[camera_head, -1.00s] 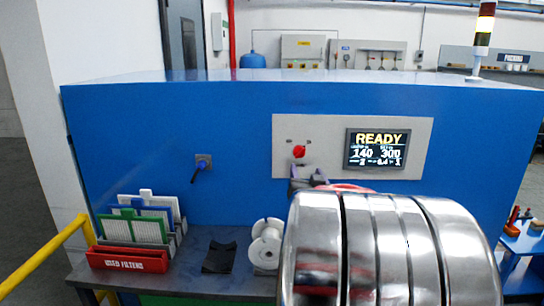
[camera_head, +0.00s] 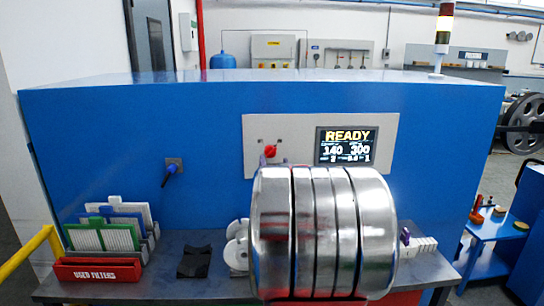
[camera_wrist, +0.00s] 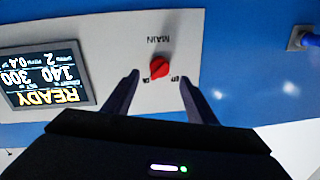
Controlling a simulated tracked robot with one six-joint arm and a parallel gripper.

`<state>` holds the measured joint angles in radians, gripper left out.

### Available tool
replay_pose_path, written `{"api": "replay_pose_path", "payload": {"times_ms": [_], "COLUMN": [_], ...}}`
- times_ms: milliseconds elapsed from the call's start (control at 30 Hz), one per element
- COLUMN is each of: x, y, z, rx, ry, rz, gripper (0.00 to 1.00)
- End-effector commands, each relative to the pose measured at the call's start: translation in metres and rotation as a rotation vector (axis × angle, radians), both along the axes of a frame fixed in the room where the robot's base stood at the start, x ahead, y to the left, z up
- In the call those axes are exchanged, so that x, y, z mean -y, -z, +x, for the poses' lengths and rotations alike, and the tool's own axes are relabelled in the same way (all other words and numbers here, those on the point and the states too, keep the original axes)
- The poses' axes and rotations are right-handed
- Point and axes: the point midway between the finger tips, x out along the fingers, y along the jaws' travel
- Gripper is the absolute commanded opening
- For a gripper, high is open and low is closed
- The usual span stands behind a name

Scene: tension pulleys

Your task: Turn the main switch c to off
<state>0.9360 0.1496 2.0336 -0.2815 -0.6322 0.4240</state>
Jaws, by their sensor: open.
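The main switch is a red rotary knob (camera_head: 270,151) on the light grey panel, left of the lit screen. In the wrist view the picture is upside down, and the red knob (camera_wrist: 160,67) sits under the word MAIN with a small label on each side. The knob seems to lean toward the left label there, which looks like ON. My gripper (camera_wrist: 159,77) is open, with one dark finger on each side of the knob's lower end; I cannot tell whether they touch it. In the head view my arm hides most of the gripper.
The screen (camera_head: 346,146) reads READY. A blue-handled lever (camera_head: 172,168) is left of the panel. A blue side table (camera_head: 487,235) stands at right.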

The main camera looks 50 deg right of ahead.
Motion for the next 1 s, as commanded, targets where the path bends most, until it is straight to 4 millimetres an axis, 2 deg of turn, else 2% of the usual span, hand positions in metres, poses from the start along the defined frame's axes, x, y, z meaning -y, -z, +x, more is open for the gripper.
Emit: {"api": "replay_pose_path", "payload": {"times_ms": [500, 700, 1000], "x": [0.043, 0.05, 0.05], "y": [0.001, 0.0, 0.0], "z": [0.044, 0.05, 0.051], "rx": [0.0, 0.001, 0.0], "ry": [0.001, 0.001, 0.001], "rz": [0.002, 0.001, 0.002], "gripper": [0.52, 0.52, 0.5]}}
